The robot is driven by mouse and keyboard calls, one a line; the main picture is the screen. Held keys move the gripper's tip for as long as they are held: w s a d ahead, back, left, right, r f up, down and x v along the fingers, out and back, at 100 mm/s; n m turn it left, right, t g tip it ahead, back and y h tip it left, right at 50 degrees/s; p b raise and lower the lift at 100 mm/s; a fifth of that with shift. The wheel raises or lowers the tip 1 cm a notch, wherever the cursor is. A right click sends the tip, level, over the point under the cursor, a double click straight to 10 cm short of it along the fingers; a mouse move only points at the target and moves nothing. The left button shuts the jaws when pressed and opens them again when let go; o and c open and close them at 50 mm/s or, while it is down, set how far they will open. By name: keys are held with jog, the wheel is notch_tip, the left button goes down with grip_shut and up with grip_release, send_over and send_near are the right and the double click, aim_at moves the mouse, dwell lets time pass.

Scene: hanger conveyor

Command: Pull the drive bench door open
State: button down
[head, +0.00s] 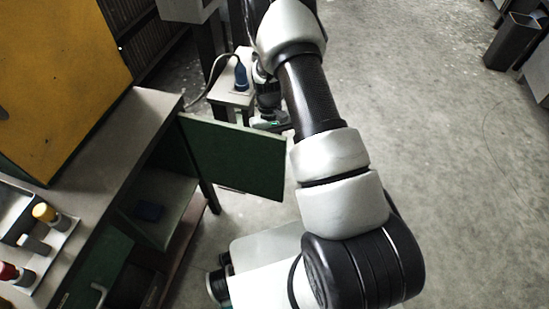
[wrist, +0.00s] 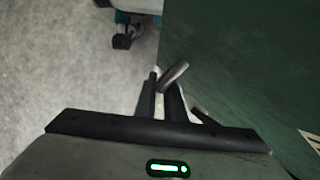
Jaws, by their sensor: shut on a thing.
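The green drive bench door (head: 235,158) stands swung wide out from the bench (head: 95,165) in the head view. My gripper (wrist: 160,88) is at the door's handle (wrist: 174,74), a short metal bar, in the wrist view. Its two dark fingers are shut on the handle beside the green door face (wrist: 240,70). In the head view my wrist is at the door's far side, by its upper free corner, and the fingers and handle are hidden there.
Another green door (head: 98,280) with a pale handle is below left. A small stand (head: 230,98) with a blue item is behind the door. The floor (head: 450,170) at right is clear.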

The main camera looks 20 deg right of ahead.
dwell(0.3)
jog(key=c, duration=1.8)
grip_release()
jog(key=shift+c, duration=0.2)
jog(key=p+v, duration=0.3)
jog(key=v, duration=1.4)
jog(key=shift+r+p, duration=0.25)
jog(key=shift+p, duration=0.05)
